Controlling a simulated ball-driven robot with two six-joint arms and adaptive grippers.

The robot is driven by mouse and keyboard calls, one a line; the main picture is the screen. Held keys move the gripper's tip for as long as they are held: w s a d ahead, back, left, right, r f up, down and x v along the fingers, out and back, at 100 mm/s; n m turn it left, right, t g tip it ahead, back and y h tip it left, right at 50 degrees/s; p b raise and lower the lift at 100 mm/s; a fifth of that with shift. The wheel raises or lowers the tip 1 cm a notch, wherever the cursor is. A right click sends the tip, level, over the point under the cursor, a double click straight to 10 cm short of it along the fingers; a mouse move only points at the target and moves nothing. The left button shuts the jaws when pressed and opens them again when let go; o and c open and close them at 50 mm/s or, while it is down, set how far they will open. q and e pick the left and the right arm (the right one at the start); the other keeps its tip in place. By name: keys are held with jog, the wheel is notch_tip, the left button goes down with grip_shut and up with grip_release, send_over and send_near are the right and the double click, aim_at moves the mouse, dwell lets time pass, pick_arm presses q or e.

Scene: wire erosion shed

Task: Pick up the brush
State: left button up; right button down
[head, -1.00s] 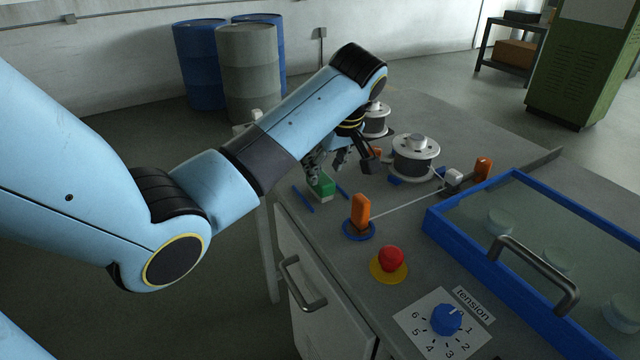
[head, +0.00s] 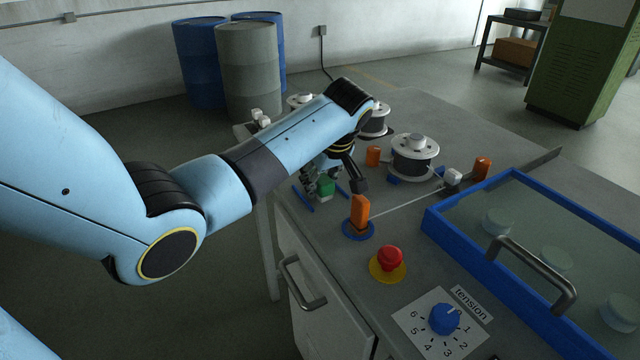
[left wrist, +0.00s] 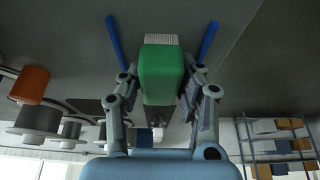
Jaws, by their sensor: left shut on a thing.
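The brush (head: 326,188) has a green body, and sits between two blue strips near the worktop's left edge. In the left wrist view the brush (left wrist: 162,66) shows its green body, with pale bristles at the far end. My left gripper (head: 318,184) reaches down over the brush, its fingers on either side of the green body and shut on it. The left wrist view shows the same fingers (left wrist: 160,82) flanking the body. In the head view the fingers and arm partly hide the brush. My right gripper is not in view.
An orange post (head: 360,212) on a blue ring stands close to the gripper, with a wire running right from it. Wire spools (head: 413,160), a red button (head: 391,258), a blue dial (head: 446,319) and a blue-framed glazed cover (head: 437,224) share the worktop.

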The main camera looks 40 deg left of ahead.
aim_at(323, 177)
pick_arm(q)
jog(key=shift+c, duration=0.4)
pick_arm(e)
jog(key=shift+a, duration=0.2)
pick_arm(q)
jog(key=shift+r, duration=0.15)
jog(key=shift+r, duration=0.25)
jog(key=v, duration=0.3)
jog(key=shift+w+a+r, duration=0.15)
jog(key=shift+w+r, duration=0.1)
jog(key=shift+r, duration=0.2)
jog(key=d+r+b, duration=0.1)
jog(key=d+r, duration=0.5)
jog(key=d, duration=0.5)
jog(key=shift+r+b, duration=0.3)
jog(key=shift+b, duration=0.05)
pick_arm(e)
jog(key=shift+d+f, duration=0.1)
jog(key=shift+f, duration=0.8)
pick_arm(q)
jog(key=shift+s, duration=0.15)
